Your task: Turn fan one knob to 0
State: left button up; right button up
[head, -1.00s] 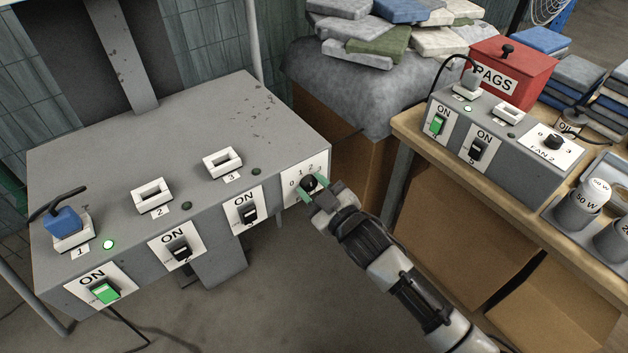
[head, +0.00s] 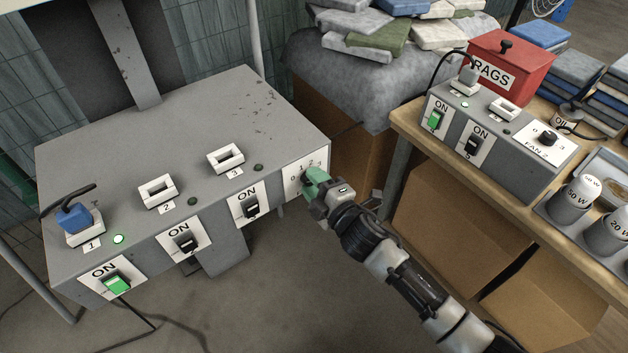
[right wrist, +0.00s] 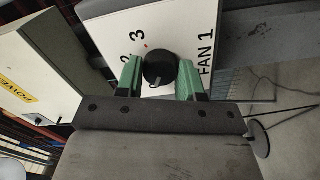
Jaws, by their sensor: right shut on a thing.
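The fan one knob (right wrist: 158,68) is a round black knob on a white plate (right wrist: 205,25) marked FAN 1, with 2 and 3 readable in the right wrist view. My right gripper (right wrist: 159,76) has its green fingers on both sides of the knob and is shut on it. In the head view my right gripper (head: 314,182) is at the right end of the large grey box (head: 190,118) and hides most of the knob; the plate's numbers (head: 305,170) show above the fingers. I cannot tell which number the knob points at. My left gripper is not in view.
The large box has a plugged blue connector (head: 75,217), several switches and sockets.

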jog(key=shift+n, duration=0.5)
jog(key=o, duration=0.9)
jog(key=v, duration=1.1)
jog(key=shift+w, duration=0.1)
